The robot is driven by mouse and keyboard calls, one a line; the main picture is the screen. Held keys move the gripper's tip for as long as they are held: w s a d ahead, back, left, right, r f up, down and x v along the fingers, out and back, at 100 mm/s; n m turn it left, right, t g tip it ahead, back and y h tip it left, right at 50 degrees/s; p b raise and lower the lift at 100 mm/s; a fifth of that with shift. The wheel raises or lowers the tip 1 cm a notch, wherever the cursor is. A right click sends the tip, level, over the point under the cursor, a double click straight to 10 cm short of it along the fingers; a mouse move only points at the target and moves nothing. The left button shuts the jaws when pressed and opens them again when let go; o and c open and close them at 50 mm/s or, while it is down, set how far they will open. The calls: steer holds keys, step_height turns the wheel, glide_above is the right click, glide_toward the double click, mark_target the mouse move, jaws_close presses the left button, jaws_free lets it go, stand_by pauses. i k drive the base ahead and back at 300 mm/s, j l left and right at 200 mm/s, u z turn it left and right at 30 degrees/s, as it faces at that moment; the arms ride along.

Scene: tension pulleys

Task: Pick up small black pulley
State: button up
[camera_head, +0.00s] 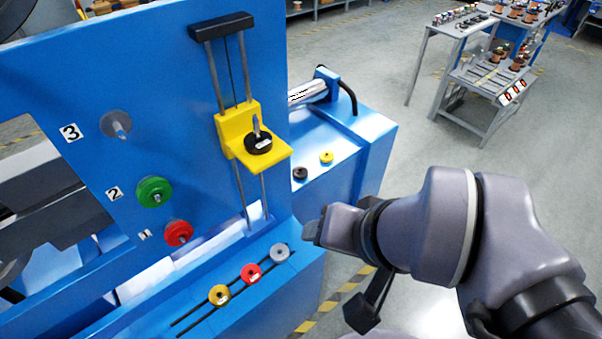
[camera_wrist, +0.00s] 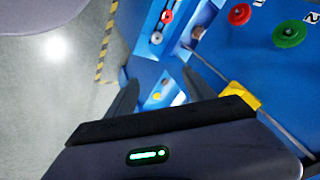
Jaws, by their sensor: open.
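A small black pulley (camera_head: 300,173) lies on the blue side shelf behind the upright panel, beside a small yellow pulley (camera_head: 326,157). A larger black pulley (camera_head: 258,144) sits on a peg of the yellow sliding bracket (camera_head: 238,125). My gripper (camera_wrist: 158,80) is open, with its two dark fingers apart and nothing seen held between them. In the head view my wrist is in front of and below the shelf, apart from the pulleys. I cannot make out the small black pulley in the wrist view.
Yellow, red and grey pulleys line the slotted front ledge (camera_head: 190,322). Two guide rods hold the bracket.

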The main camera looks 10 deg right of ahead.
mark_target(300, 172)
steer(key=i+l+u, duration=0.15)
steer(key=l+u, duration=0.3)
steer(key=l, duration=0.25)
steer(key=l+u, duration=0.4)
steer(key=l, duration=0.3)
steer(key=i+l+u, duration=0.75)
steer(key=l+u, duration=0.2)
steer(key=i+l+u, duration=0.15)
steer(key=l+u, duration=0.15)
steer(key=l, duration=0.2)
